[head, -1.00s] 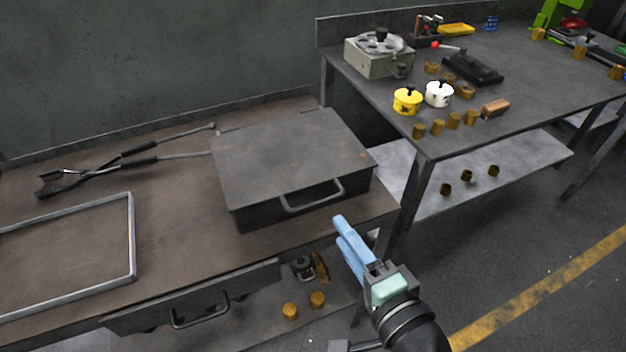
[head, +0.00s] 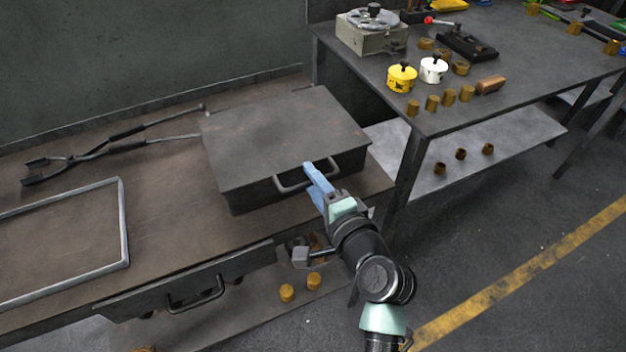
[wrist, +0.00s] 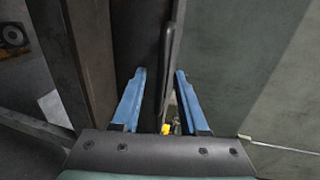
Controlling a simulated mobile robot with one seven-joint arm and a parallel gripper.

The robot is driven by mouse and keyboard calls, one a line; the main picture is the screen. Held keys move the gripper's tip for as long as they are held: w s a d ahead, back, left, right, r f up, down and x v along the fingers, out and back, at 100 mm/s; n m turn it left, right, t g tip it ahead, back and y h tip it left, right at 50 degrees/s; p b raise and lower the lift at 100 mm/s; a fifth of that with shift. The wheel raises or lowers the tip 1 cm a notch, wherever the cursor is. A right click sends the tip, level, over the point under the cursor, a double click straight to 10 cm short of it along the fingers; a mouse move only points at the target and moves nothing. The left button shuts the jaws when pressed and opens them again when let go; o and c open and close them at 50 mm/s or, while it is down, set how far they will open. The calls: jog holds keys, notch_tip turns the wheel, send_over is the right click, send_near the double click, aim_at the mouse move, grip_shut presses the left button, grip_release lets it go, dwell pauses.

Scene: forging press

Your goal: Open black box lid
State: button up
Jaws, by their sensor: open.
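The black box (head: 262,188) stands on the left workbench with its flat lid (head: 285,132) shut. A dark bar handle (head: 292,187) is on its front side. In the head view my gripper (head: 313,172) is at the right end of this handle, its blue fingers pointing toward the box. In the wrist view my gripper (wrist: 158,82) is open, with a gap between the two blue fingers. The handle (wrist: 168,75) shows as a dark bar running between them there. I cannot tell whether either finger touches it.
A bench drawer (head: 190,287) with a handle is below the box. A metal frame (head: 124,225) and long tongs (head: 125,140) lie left of it. The right table (head: 440,110) carries pots and brass pieces. Open floor lies at the right.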

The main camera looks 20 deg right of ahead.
jog(key=shift+w, duration=0.2)
grip_shut()
dwell(1.4)
